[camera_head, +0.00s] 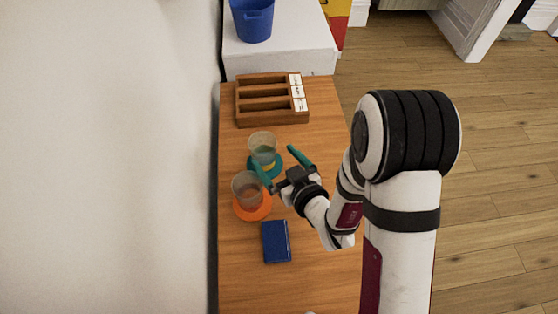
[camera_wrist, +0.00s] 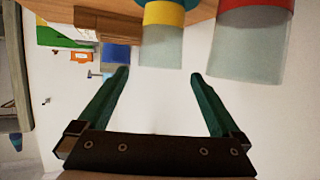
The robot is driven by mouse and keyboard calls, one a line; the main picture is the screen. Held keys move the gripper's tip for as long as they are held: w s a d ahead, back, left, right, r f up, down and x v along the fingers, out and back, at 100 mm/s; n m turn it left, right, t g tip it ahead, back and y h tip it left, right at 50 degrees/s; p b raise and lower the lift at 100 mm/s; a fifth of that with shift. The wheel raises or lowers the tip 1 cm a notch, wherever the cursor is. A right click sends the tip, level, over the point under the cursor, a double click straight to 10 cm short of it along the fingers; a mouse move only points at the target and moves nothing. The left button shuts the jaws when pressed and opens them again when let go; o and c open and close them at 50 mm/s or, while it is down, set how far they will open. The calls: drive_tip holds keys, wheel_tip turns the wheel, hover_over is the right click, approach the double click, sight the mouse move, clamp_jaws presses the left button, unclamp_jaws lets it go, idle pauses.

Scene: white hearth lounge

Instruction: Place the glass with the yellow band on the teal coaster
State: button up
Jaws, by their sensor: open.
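The clear glass with the yellow band (camera_head: 262,142) stands upright on the teal coaster (camera_head: 277,169) in the head view. In the wrist view, which is upside down, its yellow band (camera_wrist: 165,14) meets a strip of the teal coaster (camera_wrist: 182,3). My gripper (camera_head: 273,156) is open, with its two green fingers apart and pointing towards this glass. In the wrist view, my gripper (camera_wrist: 159,74) has nothing between its fingers, and the glass rim lies just past the fingertips.
A second glass (camera_head: 246,184), red-banded in the wrist view (camera_wrist: 255,3), stands on an orange coaster (camera_head: 252,213) close by. A blue book (camera_head: 276,242) lies nearer on the wooden table (camera_head: 290,285). A wooden rack (camera_head: 270,120) and a blue bucket (camera_head: 252,22) are farther back.

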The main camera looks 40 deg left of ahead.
drive_tip(key=w+d+r+m+t+h, duration=0.2)
drive_tip(key=w+d+m+h, duration=0.2)
drive_tip(key=w+d, duration=0.4)
drive_tip(key=s+d+r+m+h, duration=0.1)
drive_tip(key=d+r+m+h, duration=0.15)
drive_tip(key=d, duration=0.55)
drive_tip(key=d+r+m+h, duration=0.1)
drive_tip(key=d+m+h, duration=0.3)
drive_tip(key=d, duration=0.4)
drive_tip(key=s+d+r+m+g+h, duration=0.25)
drive_tip(key=s+d+m+g, duration=0.25)
drive_tip(key=s+d, duration=0.4)
drive_tip(key=s+a+r+m+g+y, duration=0.1)
drive_tip(key=s+r+m+g+y, duration=0.1)
drive_tip(key=s, duration=0.9)
wheel_tip(320, 180, up, 2)
drive_tip(key=shift+s+a+r+m+g, duration=0.15)
drive_tip(key=shift+s+m+g, duration=0.15)
drive_tip(key=shift+m, duration=0.45)
drive_tip(key=shift+w, duration=0.1)
